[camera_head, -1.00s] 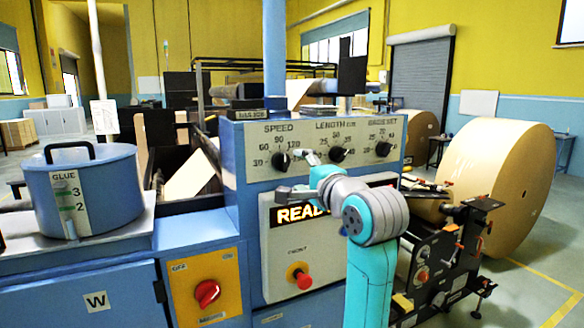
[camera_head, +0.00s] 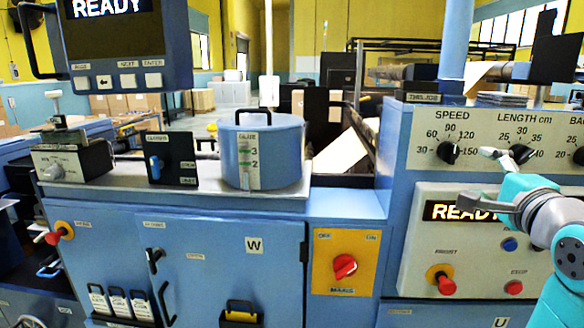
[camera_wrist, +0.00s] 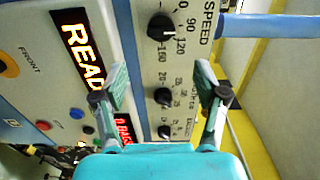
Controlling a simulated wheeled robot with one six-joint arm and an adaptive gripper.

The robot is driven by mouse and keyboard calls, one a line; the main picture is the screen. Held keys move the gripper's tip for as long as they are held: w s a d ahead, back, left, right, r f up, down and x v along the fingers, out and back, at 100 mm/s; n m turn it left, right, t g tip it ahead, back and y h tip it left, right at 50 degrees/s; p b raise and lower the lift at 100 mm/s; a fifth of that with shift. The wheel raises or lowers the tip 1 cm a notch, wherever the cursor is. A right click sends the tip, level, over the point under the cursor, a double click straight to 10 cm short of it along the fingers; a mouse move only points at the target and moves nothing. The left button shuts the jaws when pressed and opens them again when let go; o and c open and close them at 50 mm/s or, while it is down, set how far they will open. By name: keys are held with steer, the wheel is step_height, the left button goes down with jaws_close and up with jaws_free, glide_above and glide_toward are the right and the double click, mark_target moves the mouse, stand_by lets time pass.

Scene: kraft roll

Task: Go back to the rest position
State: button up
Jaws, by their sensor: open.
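My gripper (camera_head: 486,178) is in front of the blue machine's control panel at the right of the head view, with part of my teal arm at the right edge. In the wrist view my gripper (camera_wrist: 165,90) has its two fingers spread wide apart, with nothing between them but the panel behind. The speed knob (camera_head: 448,152) and the length knob (camera_head: 521,153) are on the pale upper panel (camera_head: 480,119). The speed knob also shows in the wrist view (camera_wrist: 160,27), apart from the fingers. A display reading READY (camera_head: 447,210) is below, partly hidden by my gripper.
A blue glue pot (camera_head: 285,160) stands on the cabinet top left of the panel. A red rotary switch (camera_head: 345,266) on a yellow plate and a red button (camera_head: 446,285) stick out. A screen on a housing (camera_head: 120,82) stands at the upper left.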

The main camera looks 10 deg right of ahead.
steer(key=a+f+n+y, duration=0.1)
steer(key=a+f+n, duration=0.25)
steer(key=f, duration=0.95)
steer(key=a+f+n, duration=0.2)
steer(key=a+f, duration=0.3)
steer(key=f, duration=0.7)
steer(key=s+a+f+n+g+y, duration=0.1)
steer(key=s+a+f+n, duration=0.55)
steer(key=s+f, duration=0.65)
steer(key=s+a+f+n+y, duration=0.1)
steer(key=s+a+f+n, duration=0.1)
steer(key=s, duration=0.6)
steer(key=s+a+f+n+g+y, duration=0.1)
steer(key=s+a+n, duration=0.3)
steer(key=s, duration=0.5)
steer(key=s+a+f+n+y, duration=0.1)
steer(key=s+a+f+n, duration=0.2)
steer(key=s, duration=0.6)
steer(key=shift+f+g, duration=0.3)
steer(key=shift+f, duration=0.3)
steer(key=shift+d, duration=0.1)
